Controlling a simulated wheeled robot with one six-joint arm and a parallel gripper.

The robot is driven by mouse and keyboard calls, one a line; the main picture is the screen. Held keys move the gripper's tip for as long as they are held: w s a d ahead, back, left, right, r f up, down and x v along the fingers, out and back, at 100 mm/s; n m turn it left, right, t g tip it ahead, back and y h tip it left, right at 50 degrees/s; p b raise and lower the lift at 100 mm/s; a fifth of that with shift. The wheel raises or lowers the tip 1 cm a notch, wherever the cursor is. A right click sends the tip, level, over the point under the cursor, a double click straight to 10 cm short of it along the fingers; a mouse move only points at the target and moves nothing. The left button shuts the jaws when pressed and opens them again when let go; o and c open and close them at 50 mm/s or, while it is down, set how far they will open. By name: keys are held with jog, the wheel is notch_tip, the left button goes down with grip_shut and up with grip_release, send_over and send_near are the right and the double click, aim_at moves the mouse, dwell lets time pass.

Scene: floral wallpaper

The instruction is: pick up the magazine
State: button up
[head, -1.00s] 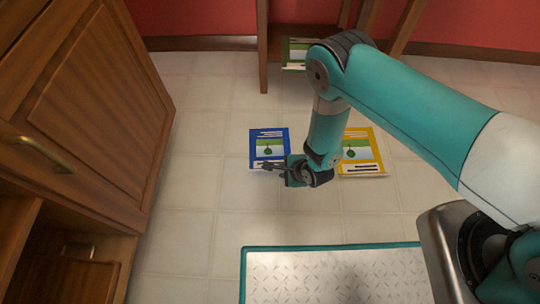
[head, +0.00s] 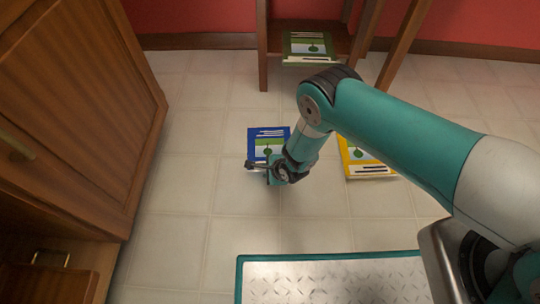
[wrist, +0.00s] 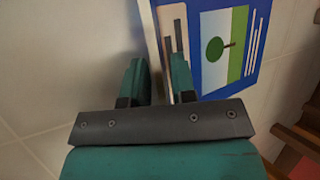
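A blue magazine (head: 264,134) with a green-and-white picture lies on the tiled floor in the head view. It also shows in the wrist view (wrist: 211,54), at upper right. A yellow magazine (head: 367,168) lies on the floor to its right, partly hidden by my arm. A green magazine (head: 308,47) lies on a low wooden shelf at the back. My gripper (head: 250,165) is at the blue magazine's near edge. In the wrist view, my gripper (wrist: 157,82) has its fingers apart, with the magazine's pale edge in line with the gap. I cannot tell whether they touch it.
A wooden cabinet (head: 80,110) stands along the left. A wooden shelf unit (head: 263,45) with legs stands at the back against the red wall. The floor (head: 195,180) between the cabinet and the magazines is clear.

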jog(key=shift+w+a+f, duration=0.1)
jog(key=shift+f, duration=0.05)
grip_shut()
